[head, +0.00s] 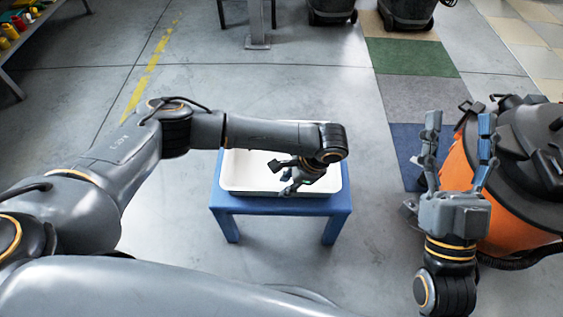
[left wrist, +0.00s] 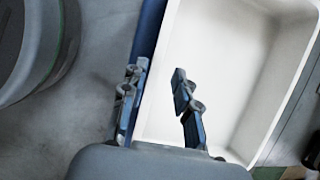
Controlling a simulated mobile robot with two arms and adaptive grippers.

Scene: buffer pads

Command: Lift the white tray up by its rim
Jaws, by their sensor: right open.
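The white tray (head: 240,191) sits on a small blue table (head: 280,205) in the middle of the head view. It also fills much of the left wrist view (left wrist: 235,50), and its inside looks empty. My left gripper (head: 281,178) is over the tray, and my forearm hides part of the tray's far side. In the left wrist view my left gripper (left wrist: 158,75) is open, with one finger outside the tray's rim and one over its inside. I cannot tell whether either finger touches it. My right gripper (head: 460,120) is open and empty, pointing up, right of the table.
An orange and black vacuum-like machine (head: 462,166) stands close beside my right gripper. Coloured floor tiles (head: 412,58) run along the right. A shelf with yellow and red items (head: 10,30) is at the top left. Floor around the table is mostly clear.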

